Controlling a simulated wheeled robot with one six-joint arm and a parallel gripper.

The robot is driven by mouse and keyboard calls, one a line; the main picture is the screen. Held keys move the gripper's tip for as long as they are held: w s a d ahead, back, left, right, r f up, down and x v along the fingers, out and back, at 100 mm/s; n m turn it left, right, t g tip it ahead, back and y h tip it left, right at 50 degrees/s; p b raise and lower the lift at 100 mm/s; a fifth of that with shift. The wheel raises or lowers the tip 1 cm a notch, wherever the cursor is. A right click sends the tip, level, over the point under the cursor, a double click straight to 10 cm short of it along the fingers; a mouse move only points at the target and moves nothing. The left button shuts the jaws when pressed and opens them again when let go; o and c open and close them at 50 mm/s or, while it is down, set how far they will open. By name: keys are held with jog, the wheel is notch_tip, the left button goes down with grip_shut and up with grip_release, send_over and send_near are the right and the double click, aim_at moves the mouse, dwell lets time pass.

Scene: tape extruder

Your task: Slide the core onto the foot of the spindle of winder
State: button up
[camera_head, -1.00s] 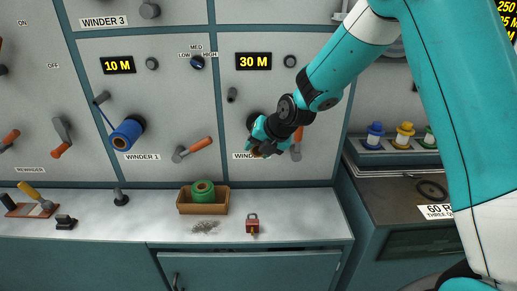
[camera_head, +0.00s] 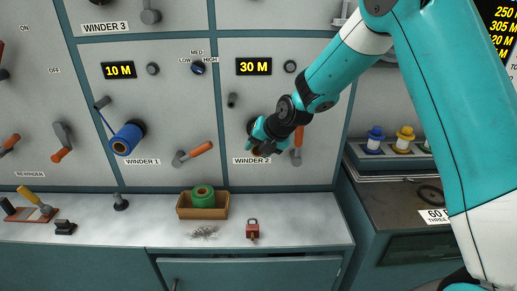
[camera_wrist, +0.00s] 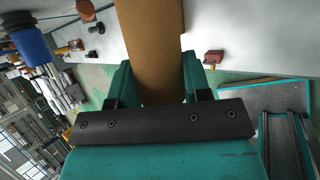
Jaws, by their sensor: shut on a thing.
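The core is a brown cardboard tube (camera_wrist: 155,45). My gripper (camera_wrist: 156,85) is shut on it, with one teal finger on each side in the wrist view. In the head view my gripper (camera_head: 264,142) is at the front of winder 2, just above the "WINDER 2" label (camera_head: 252,161). Only a small brown bit of the core (camera_head: 257,152) shows there. A dark round part of winder 2 (camera_head: 252,126) shows behind the gripper. The spindle is mostly hidden, so I cannot tell how far the core is on it.
Winder 2's orange-handled crank (camera_head: 297,141) is close to the right of my gripper. Winder 1 (camera_head: 127,138) carries a blue roll. Below, the bench holds a brown tray (camera_head: 190,213) with green rolls and a red padlock (camera_head: 252,229). Coloured spools (camera_head: 404,139) stand right.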

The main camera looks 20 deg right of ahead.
jog(key=shift+w+d, duration=0.2)
jog(key=shift+w, duration=0.35)
jog(key=shift+w+d, duration=0.2)
jog(key=shift+w, duration=0.35)
jog(key=o, duration=1.2)
jog(key=shift+o, duration=0.2)
jog(key=shift+r, duration=0.1)
jog(key=b+v, duration=0.2)
jog(key=v, duration=1.5)
jog(key=shift+b, duration=0.4)
jog(key=shift+s, duration=0.1)
jog(key=s+a+f+m+g, duration=0.2)
jog(key=s+a+m, duration=0.4)
jog(key=s+m, duration=0.6)
jog(key=s+a+f+m+g, duration=0.2)
jog(key=s+a+m+g, duration=0.2)
jog(key=s+m, duration=0.8)
jog(key=s+a, duration=0.2)
jog(key=s, duration=0.3)
jog(key=shift+s+g+y, duration=0.3)
